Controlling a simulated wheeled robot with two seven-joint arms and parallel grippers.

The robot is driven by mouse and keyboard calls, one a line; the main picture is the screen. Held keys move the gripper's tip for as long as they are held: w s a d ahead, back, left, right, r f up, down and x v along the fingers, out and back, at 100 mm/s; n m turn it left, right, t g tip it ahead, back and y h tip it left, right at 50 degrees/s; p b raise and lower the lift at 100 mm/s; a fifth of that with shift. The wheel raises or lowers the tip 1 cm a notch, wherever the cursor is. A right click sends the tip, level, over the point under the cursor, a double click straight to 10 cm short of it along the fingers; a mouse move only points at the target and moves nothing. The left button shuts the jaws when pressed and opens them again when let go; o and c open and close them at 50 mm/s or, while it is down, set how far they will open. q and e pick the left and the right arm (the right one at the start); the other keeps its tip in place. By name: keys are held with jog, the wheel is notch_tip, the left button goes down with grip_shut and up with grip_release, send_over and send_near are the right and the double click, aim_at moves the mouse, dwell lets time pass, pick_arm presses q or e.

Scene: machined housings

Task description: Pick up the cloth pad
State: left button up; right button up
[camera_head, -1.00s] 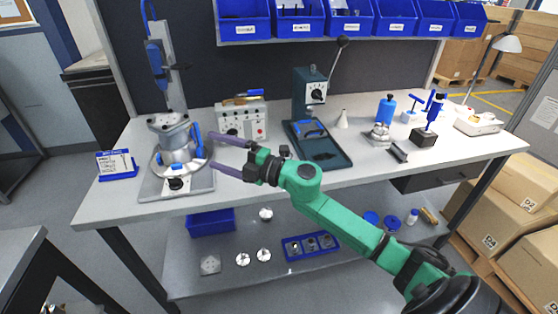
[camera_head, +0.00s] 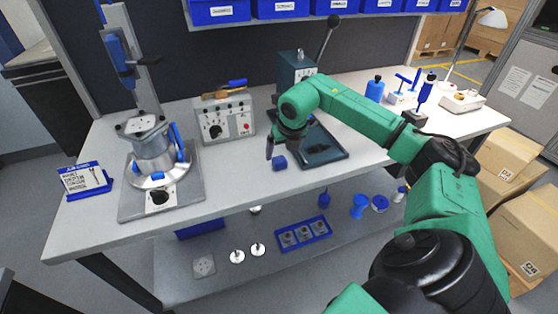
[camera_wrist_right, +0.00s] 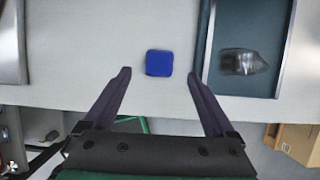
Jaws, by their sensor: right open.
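A small blue square, which I take as the cloth pad (camera_head: 280,163), lies flat on the grey workbench just left of the green tray. It also shows in the right wrist view (camera_wrist_right: 159,62), ahead of and between the fingertips, with a gap on each side. My right gripper (camera_head: 272,150) points down beside the pad in the head view, its far finger partly hidden. In the wrist view its two purple fingers are spread apart with nothing held. I cannot tell how high the fingertips are above the bench. My left gripper is not in view.
The green tray (camera_head: 330,152) of the press stands close on the right, partly behind my arm. A clamp fixture (camera_head: 158,165) and a control box (camera_head: 226,120) stand to the left. The bench front edge is near the pad. Bare bench lies between fixture and pad.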

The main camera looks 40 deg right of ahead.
aim_at(279, 158)
jog(key=p+x, duration=0.1)
jog(key=x, duration=0.3)
jog(key=shift+w+p, duration=0.1)
jog(key=shift+p, duration=0.2)
jog(key=shift+w+f, duration=0.1)
jog(key=shift+f, duration=0.25)
jog(key=shift+r, duration=0.1)
jog(key=c, duration=1.4)
jog(key=shift+r, duration=0.1)
jog(key=shift+r, duration=0.35)
notch_tip(279, 158, up, 19)
jog(key=shift+r+b, duration=0.1)
jog(key=shift+b, duration=0.4)
